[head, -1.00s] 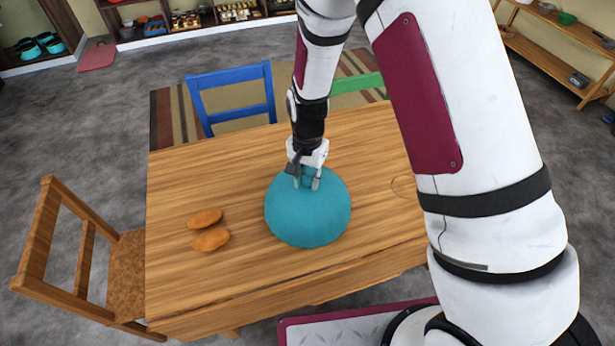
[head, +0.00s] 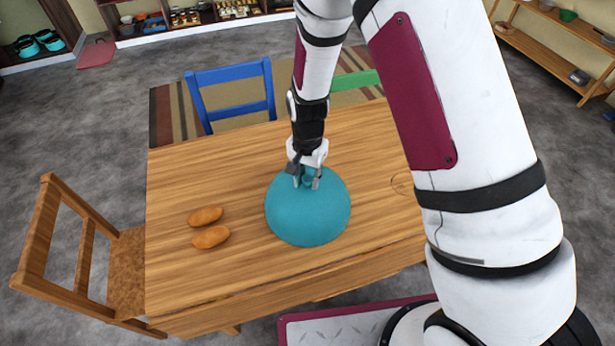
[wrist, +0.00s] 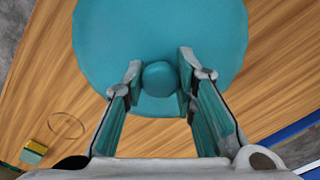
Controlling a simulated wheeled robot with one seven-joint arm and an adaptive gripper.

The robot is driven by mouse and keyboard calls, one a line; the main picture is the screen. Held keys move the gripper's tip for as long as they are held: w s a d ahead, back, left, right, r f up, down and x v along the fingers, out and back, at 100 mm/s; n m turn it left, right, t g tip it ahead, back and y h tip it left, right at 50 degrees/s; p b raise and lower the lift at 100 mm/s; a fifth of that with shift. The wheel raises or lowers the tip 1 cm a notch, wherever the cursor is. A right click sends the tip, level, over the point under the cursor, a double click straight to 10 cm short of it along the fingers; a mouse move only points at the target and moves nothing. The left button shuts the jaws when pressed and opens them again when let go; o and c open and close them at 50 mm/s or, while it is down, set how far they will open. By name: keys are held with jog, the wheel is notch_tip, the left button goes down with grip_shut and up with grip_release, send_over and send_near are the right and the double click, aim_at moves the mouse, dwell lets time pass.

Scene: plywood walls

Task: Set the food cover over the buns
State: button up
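The teal, dome-shaped food cover (head: 310,215) rests on the wooden table, right of the buns. In the wrist view, the cover (wrist: 160,32) fills the upper middle, with its round knob (wrist: 160,78) facing me. My gripper (head: 307,181) is at the cover's top, one finger on each side of the knob. Two brown buns, one farther (head: 205,216) and one nearer (head: 211,237), lie uncovered on the left part of the table.
The wooden table (head: 185,280) has free room around the buns and behind the cover. A wooden chair (head: 125,270) stands at the left, and a blue chair (head: 232,95) and a green chair (head: 356,82) at the back. Shelves line the walls.

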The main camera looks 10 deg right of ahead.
jog(key=o, duration=0.4)
jog(key=shift+c, duration=0.2)
jog(key=shift+r, duration=0.1)
notch_tip(320, 180, up, 12)
dwell(0.4)
jog(key=s+d+r+n+t, duration=0.1)
jog(key=s+d+r+n, duration=0.15)
jog(key=r, duration=0.65)
jog(key=s+d+r+n+t, duration=0.1)
jog(key=s+d+r, duration=0.3)
jog(key=r, duration=0.4)
jog(key=s+d+r+n+t, duration=0.1)
jog(key=s+d+r, duration=0.2)
jog(key=s, duration=0.4)
jog(key=s+d+r+n+t, duration=0.2)
jog(key=s+d+r, duration=0.1)
jog(key=s+r, duration=0.2)
jog(key=s, duration=0.2)
jog(key=shift+s+d+t, duration=0.3)
jog(key=shift+s, duration=0.1)
